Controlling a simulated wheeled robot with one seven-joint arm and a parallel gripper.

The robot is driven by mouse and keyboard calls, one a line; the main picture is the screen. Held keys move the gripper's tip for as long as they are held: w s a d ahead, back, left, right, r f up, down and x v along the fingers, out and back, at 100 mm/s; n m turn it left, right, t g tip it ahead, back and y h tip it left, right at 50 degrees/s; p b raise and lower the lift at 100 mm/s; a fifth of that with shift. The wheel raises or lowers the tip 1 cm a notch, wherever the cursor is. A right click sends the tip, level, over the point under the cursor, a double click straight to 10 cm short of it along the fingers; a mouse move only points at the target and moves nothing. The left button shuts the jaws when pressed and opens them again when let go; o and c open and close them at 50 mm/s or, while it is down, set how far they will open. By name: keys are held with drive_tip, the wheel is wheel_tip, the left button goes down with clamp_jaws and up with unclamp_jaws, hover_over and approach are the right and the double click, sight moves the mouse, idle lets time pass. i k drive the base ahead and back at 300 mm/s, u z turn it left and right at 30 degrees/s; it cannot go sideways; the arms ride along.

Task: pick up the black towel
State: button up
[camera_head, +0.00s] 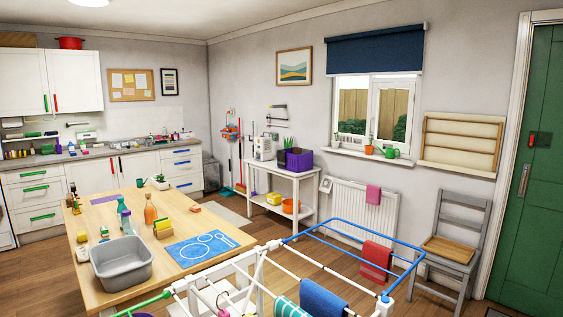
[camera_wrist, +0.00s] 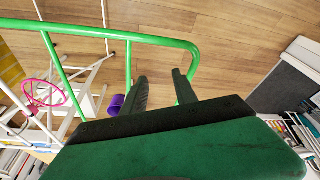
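I cannot make out a black towel in either view. In the head view, a drying rack (camera_head: 262,270) with white bars and blue and green end rails stands at the front. A red towel (camera_head: 376,262), a blue towel (camera_head: 322,299) and a teal striped towel (camera_head: 290,308) hang on it. In the wrist view, my gripper (camera_wrist: 160,75) has its two dark fingers apart, with only floor visible between them. A green rail (camera_wrist: 120,36) curves around beyond the fingertips. My gripper does not show in the head view.
A wooden table (camera_head: 130,192) with a grey basin (camera_head: 121,262) stands at the left. A grey chair (camera_head: 451,245) is by the green door (camera_head: 527,175). A pink towel (camera_head: 373,194) hangs on the radiator (camera_head: 350,207). The wrist view shows open wooden floor (camera_wrist: 235,35).

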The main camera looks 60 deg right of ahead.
sight(280, 154)
drive_tip(key=k, duration=0.5)
drive_tip(key=z, duration=3.4)
drive_tip(key=i, duration=4)
drive_tip(key=u, duration=2.2)
drive_tip(key=i, duration=0.75)
drive_tip(key=u, duration=0.25)
